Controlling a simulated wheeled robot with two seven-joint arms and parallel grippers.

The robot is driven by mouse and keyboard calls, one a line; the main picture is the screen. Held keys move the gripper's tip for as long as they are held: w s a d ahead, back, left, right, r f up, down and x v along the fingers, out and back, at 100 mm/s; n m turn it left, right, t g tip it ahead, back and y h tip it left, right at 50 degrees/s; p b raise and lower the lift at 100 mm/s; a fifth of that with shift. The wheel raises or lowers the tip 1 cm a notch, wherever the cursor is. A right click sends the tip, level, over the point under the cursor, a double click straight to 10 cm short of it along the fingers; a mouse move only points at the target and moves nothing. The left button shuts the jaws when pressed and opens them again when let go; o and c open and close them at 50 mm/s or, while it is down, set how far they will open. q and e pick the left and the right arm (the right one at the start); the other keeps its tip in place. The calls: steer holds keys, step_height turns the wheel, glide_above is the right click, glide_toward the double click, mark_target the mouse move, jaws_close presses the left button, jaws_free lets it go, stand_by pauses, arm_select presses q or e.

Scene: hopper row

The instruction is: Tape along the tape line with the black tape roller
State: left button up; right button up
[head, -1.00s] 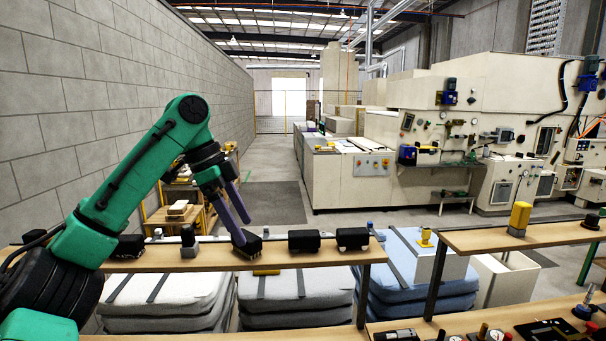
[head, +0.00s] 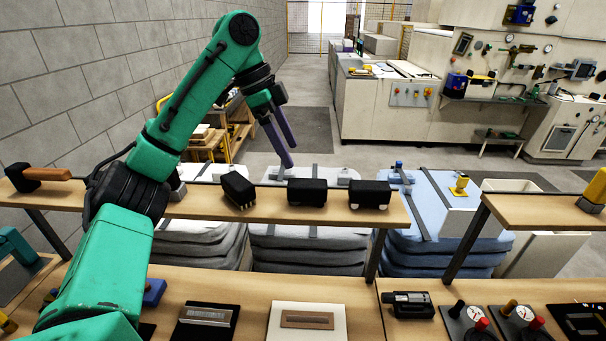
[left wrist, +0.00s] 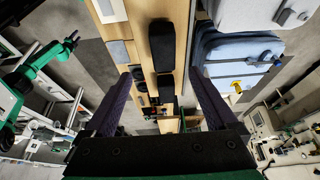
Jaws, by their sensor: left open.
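Several black blocky tools stand on the upper shelf: a tilted one with a toothed edge (head: 238,190), a plain one (head: 307,192) and one with pale feet (head: 370,195). I cannot tell which is the tape roller. Below, a white board (head: 280,325) bears a brown piece with a grey strip (head: 306,320), possibly the tape line. My left gripper (head: 292,155) is open and empty, appearing above the shelf between the toothed and plain tools. In the left wrist view a black block (left wrist: 162,45) lies beyond the open fingers.
The upper shelf (head: 275,207) has a brown-handled black tool (head: 38,174) at its left end. The lower bench (head: 255,290) holds a dark plate (head: 205,322), a black device (head: 408,305) and gauges. Padded stacks stand behind the shelf.

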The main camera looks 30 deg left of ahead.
mark_target(308, 182)
arm_select(q)
steer(key=x, duration=0.6)
steer(key=w+p+x, duration=0.1)
steer(key=x, duration=0.3)
steer(key=shift+a, duration=0.15)
steer(key=shift+f, duration=0.25)
steer(key=shift+s, duration=0.2)
arm_select(e)
steer(key=shift+w+a+r, duration=0.1)
steer(key=shift+w+r, duration=0.05)
steer(key=shift+w, duration=0.2)
arm_select(q)
steer(key=shift+w+f, duration=0.1)
steer(key=shift+w, duration=0.05)
jaws_close()
steer(key=c, duration=0.9)
jaws_free()
steer(key=shift+c, duration=0.2)
jaws_close()
